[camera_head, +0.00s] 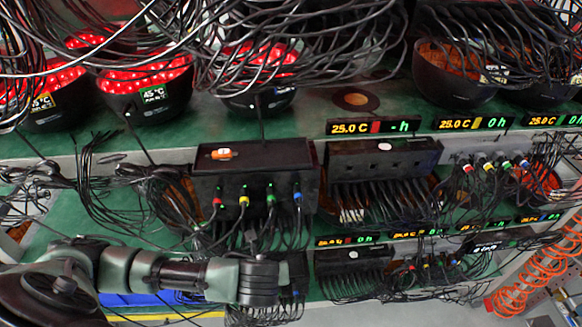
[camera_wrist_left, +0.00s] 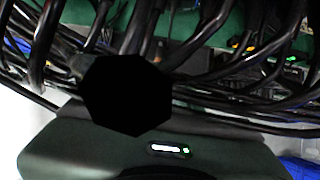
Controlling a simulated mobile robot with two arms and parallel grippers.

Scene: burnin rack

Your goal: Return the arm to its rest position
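My left arm (camera_head: 170,273) comes in from the left in the head view, low in front of the rack. It reaches right to a dark wrist end (camera_head: 258,280) beside a bundle of black cables and a dark box. The fingers do not show clearly there, so I cannot tell whether they touch the cables or are open. In the left wrist view, black cables (camera_wrist_left: 215,90) run close across the picture. A black many-sided shape (camera_wrist_left: 127,93) covers the middle, above a dark body with a small lit indicator (camera_wrist_left: 168,149). My right gripper is in neither view.
A black box (camera_head: 255,160) with coloured plugs stands on the green shelf (camera_head: 60,145), beside a second black box (camera_head: 385,158). Cables hang densely around the arm's end. An orange coiled hose (camera_head: 540,275) hangs at the right.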

